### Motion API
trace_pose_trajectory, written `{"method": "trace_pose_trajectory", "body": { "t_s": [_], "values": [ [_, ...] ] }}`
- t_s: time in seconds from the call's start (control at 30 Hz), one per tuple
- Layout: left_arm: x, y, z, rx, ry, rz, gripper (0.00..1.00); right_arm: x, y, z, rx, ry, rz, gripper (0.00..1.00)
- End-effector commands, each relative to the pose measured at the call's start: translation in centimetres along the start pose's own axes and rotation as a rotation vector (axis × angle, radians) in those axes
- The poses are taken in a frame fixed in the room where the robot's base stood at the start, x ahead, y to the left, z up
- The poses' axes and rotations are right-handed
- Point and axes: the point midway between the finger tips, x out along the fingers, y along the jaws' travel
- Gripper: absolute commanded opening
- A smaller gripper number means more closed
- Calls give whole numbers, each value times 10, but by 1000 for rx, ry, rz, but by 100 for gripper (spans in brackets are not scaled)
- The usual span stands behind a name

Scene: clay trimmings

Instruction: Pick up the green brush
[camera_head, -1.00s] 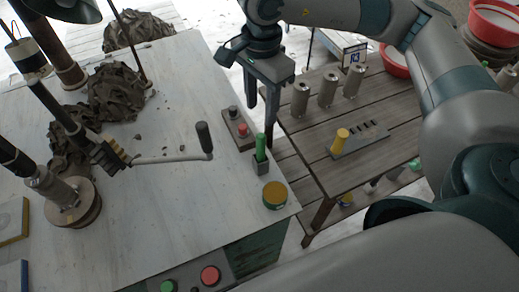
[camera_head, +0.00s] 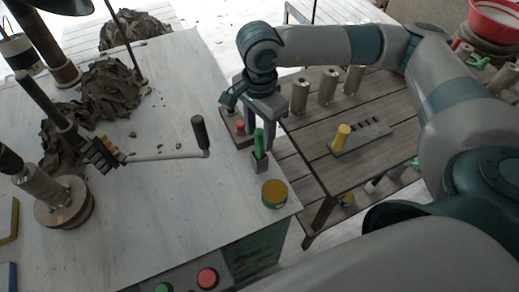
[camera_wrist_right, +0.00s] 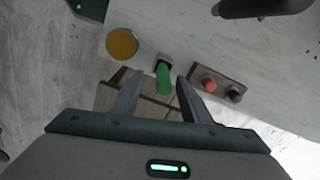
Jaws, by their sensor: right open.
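The green brush (camera_head: 259,141) stands upright in a small dark holder (camera_head: 260,163) near the right edge of the white table. In the right wrist view the green brush (camera_wrist_right: 163,80) shows between the two fingers, toward their tips, with its holder (camera_wrist_right: 163,60) behind it. My right gripper (camera_head: 262,122) is open and empty, pointing down around or just above the brush's upper end. In the right wrist view its fingers (camera_wrist_right: 158,80) are spread on either side of the brush. Contact cannot be told. My left gripper is not in view.
A round yellow-topped tin (camera_head: 274,193) stands in front of the holder. A small box with red and black buttons (camera_head: 236,130) is behind it. A crank handle (camera_head: 199,133) rises to the left. The wooden side table (camera_head: 318,165) bears several grey cylinders and a yellow-handled tool (camera_head: 341,138).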

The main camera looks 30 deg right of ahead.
Motion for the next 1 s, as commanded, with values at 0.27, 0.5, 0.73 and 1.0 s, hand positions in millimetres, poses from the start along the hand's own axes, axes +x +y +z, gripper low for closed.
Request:
{"method": "trace_pose_trajectory", "body": {
  "t_s": [0.27, 0.5, 0.73, 1.0],
  "values": [
    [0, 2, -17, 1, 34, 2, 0, 4, 0, 0, 0, 0, -1, 42],
    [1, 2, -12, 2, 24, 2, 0, 8, -1, -1, 1, 0, 0, 42],
    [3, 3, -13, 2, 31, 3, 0, 33, -6, -7, 2, 0, 2, 42],
    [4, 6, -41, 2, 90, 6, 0, 56, -6, -8, 1, 0, 0, 42]
  ]
}}
